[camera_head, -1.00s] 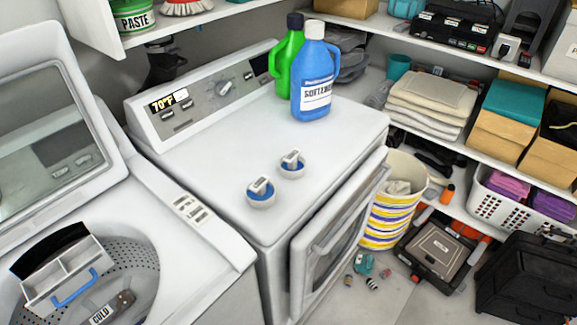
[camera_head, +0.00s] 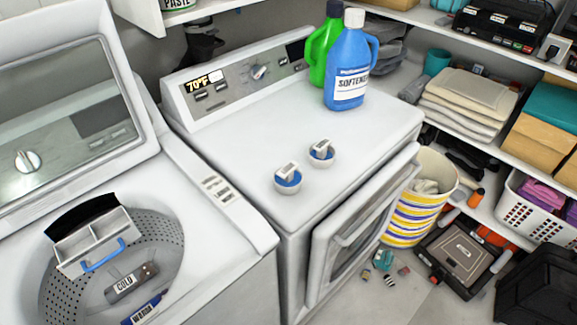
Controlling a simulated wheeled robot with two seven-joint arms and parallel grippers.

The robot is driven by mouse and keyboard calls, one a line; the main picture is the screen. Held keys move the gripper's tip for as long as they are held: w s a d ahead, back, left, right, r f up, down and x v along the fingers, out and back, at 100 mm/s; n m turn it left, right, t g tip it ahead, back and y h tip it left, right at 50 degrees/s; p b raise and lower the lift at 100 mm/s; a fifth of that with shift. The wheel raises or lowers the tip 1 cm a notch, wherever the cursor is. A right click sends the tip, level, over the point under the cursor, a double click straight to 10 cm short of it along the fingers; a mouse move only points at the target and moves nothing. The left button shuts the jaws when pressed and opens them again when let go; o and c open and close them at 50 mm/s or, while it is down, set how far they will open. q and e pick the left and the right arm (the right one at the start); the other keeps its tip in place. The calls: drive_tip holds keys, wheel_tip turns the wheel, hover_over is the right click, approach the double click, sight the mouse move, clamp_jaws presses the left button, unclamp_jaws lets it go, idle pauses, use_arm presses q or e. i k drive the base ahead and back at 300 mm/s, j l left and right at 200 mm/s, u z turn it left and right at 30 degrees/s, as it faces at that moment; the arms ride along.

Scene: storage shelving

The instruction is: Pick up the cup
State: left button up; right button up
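Two small white cups with blue inside and a pale labelled piece sticking out stand on top of the white dryer (camera_head: 250,150). The nearer cup (camera_head: 287,184) is toward the front left, and the other cup (camera_head: 321,155) is a little behind it to the right. A teal cup (camera_head: 437,62) also stands on the shelf at the back right, beside folded towels. I cannot tell which of these is the task's cup. Neither of my grippers is in view.
A blue softener bottle (camera_head: 349,70) and a green bottle (camera_head: 322,45) stand at the dryer's back right. The dryer door (camera_head: 360,235) is ajar. An open washer (camera_head: 215,260) is at left. A striped basket (camera_head: 405,220) and toolbox (camera_head: 462,250) stand on the floor.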

sight(322, 154)
drive_tip(key=i+l, duration=0.1)
drive_tip(key=l, duration=0.3)
drive_tip(key=i+l, duration=0.1)
drive_tip(key=l, duration=0.25)
drive_tip(key=i+l, duration=0.15)
drive_tip(key=l, duration=0.25)
drive_tip(key=i+l, duration=0.1)
drive_tip(key=l, duration=0.3)
drive_tip(key=i+l, duration=0.1)
drive_tip(key=l, duration=0.25)
drive_tip(key=u, duration=1.7)
